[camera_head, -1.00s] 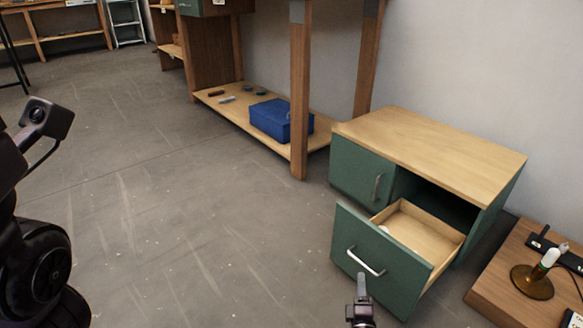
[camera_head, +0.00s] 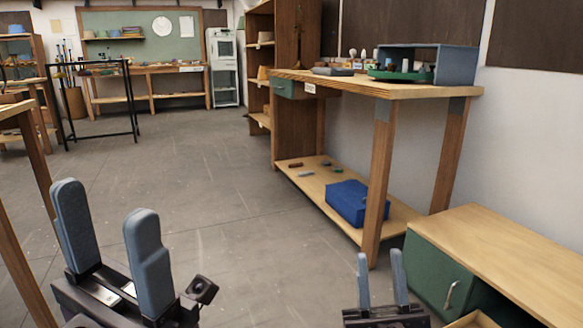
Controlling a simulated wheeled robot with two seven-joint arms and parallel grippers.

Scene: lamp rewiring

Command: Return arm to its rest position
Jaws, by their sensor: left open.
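My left gripper (camera_head: 107,205) is at the lower left, pointing up, its two grey-blue fingers apart with nothing between them. My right gripper (camera_head: 379,255) is at the bottom, right of centre, also pointing up with its fingers apart and empty. It appears in front of the floor and the leg of the workbench, left of the green cabinet. Both grippers look clear of the furniture. Most of both arms is outside the picture.
The green cabinet (camera_head: 437,268) with a wooden top stands at the lower right; a bit of its open drawer (camera_head: 475,320) shows at the bottom edge. A workbench (camera_head: 345,82) carries a grey box and small parts, with a blue box (camera_head: 347,201) on its lower shelf. The central floor is clear.

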